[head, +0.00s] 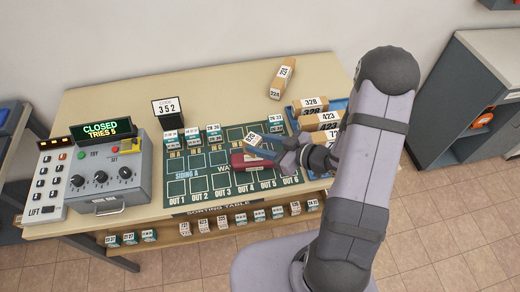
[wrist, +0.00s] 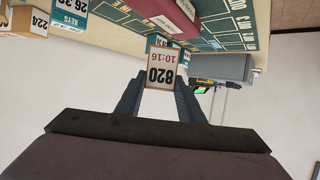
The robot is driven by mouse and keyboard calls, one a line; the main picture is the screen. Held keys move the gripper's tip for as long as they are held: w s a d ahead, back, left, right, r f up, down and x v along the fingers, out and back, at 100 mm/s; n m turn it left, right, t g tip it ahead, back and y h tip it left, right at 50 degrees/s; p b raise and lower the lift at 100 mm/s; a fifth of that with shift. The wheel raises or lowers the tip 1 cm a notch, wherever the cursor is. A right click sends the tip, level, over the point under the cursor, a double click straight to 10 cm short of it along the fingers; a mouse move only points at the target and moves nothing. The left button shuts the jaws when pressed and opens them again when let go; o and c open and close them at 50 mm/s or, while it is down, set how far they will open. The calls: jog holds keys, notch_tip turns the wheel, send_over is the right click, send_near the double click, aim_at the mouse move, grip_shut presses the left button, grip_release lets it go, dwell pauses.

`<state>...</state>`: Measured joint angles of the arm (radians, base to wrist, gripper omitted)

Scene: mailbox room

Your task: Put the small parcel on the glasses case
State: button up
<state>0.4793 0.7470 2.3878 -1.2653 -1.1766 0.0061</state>
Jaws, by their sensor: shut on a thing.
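The small parcel (wrist: 162,74) shows in the wrist view as a brown-edged box with a white label reading 820 and 10:16, between the two dark fingers of my gripper (wrist: 160,98). In the head view my gripper (head: 262,149) is shut on the parcel (head: 254,139), at the far side of the dark red glasses case (head: 240,165). The case lies on the green sorting mat, partly hidden by my gripper. It also shows at the top of the wrist view (wrist: 168,14). I cannot tell whether parcel and case touch.
Small labelled boxes (head: 192,137) stand along the mat's far edge, beside a 352 code sign (head: 168,112). A blue tray (head: 291,117) of brown parcels is at the right. A control box (head: 110,178) stands at the left. The mat's lower left (head: 185,190) is clear.

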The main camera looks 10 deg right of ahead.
jog(key=shift+f, duration=1.75)
jog(key=shift+f, duration=0.15)
jog(key=o, duration=1.1)
